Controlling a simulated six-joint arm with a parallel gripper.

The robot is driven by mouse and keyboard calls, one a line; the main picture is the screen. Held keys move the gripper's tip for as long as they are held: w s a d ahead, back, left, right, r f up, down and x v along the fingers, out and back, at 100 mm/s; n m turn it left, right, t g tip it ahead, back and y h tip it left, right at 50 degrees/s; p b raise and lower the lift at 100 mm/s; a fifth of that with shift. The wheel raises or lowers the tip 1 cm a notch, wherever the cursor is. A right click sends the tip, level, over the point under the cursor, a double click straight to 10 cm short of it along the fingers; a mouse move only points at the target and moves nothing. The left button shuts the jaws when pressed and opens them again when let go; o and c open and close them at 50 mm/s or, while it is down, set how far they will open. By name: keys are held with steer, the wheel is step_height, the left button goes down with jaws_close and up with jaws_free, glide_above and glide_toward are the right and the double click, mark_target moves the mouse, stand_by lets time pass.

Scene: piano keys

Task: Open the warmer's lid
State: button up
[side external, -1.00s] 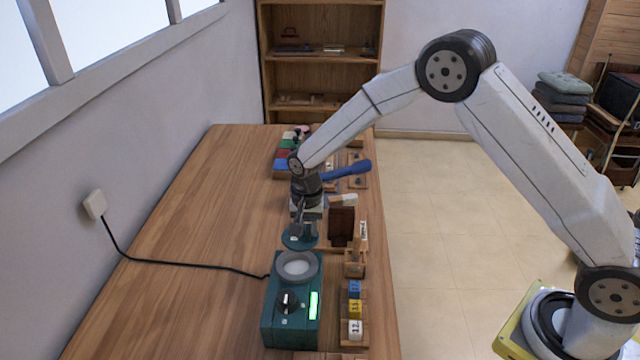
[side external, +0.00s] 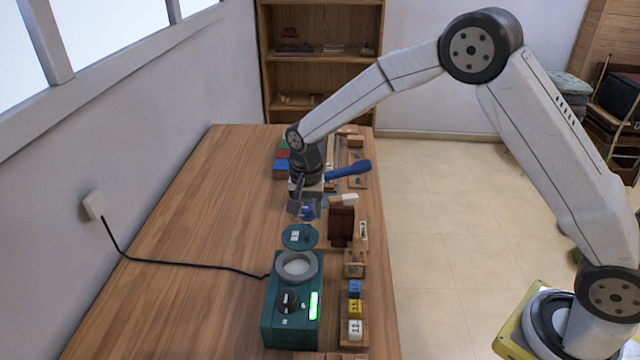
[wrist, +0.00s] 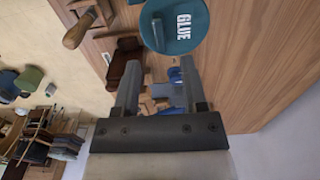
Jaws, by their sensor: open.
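The teal warmer (side external: 292,325) stands on the table with a grey ring around its round well (side external: 297,266), which is uncovered and pale inside. A dark dial and a lit green strip show on its top. The round teal lid (side external: 293,245) is off the well, just beyond the warmer's far end; it also shows in the wrist view (wrist: 180,42) with the word GLUE and a dark knob. Whether it lies flat on the table is hard to tell. My gripper (side external: 304,210) is open and empty, apart from the lid; its two fingers show in the wrist view (wrist: 159,80).
A dark brown block (side external: 341,226) stands right of my gripper. A blue-handled tool (side external: 348,170) lies behind it. Numbered blocks (side external: 355,309) sit in a rack right of the warmer. A black cord (side external: 200,265) runs to the wall. The table's left side is clear.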

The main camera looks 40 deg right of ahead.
steer(key=shift+r, duration=1.1)
steer(key=s+d+r+n+t, duration=0.1)
steer(key=s+d+n, duration=0.2)
steer(key=s, duration=0.8)
steer(key=s+d+r+n+t, duration=0.1)
steer(key=s+d+n, duration=0.3)
steer(key=s, duration=0.7)
steer(key=shift+d+n+t, duration=0.15)
steer(key=shift+n+t, duration=0.15)
steer(key=shift+n, duration=0.7)
